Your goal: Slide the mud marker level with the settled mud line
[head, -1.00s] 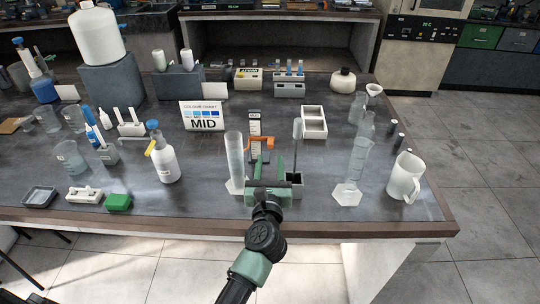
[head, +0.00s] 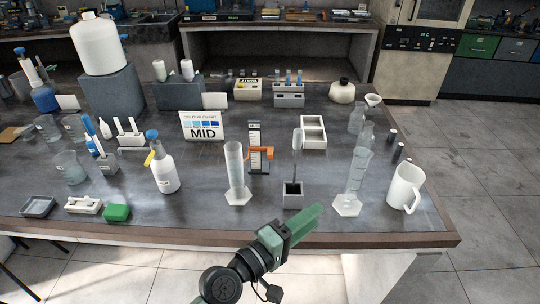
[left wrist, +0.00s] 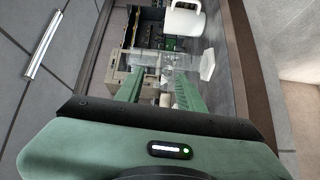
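The mud marker (head: 262,152) is an orange slider on an upright scale stand (head: 254,134) in the head view. It sits low on the scale, just right of a tall clear measuring cylinder (head: 236,176). The settled mud line in the cylinder is too faint to tell. My left gripper (head: 306,222) is at the front table edge, nearer me and to the right of the marker, not touching it. In the left wrist view my left gripper (left wrist: 158,86) has its green fingers apart with nothing held; a clear cylinder (left wrist: 165,68) shows beyond them. My right gripper is in neither view.
A dark holder (head: 292,197) with an upright stirrer stands just right of the left cylinder. A second cylinder (head: 352,183) and a white jug (head: 405,186) stand to the right. A white tray (head: 313,131) lies behind. A wash bottle (head: 163,172) stands left.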

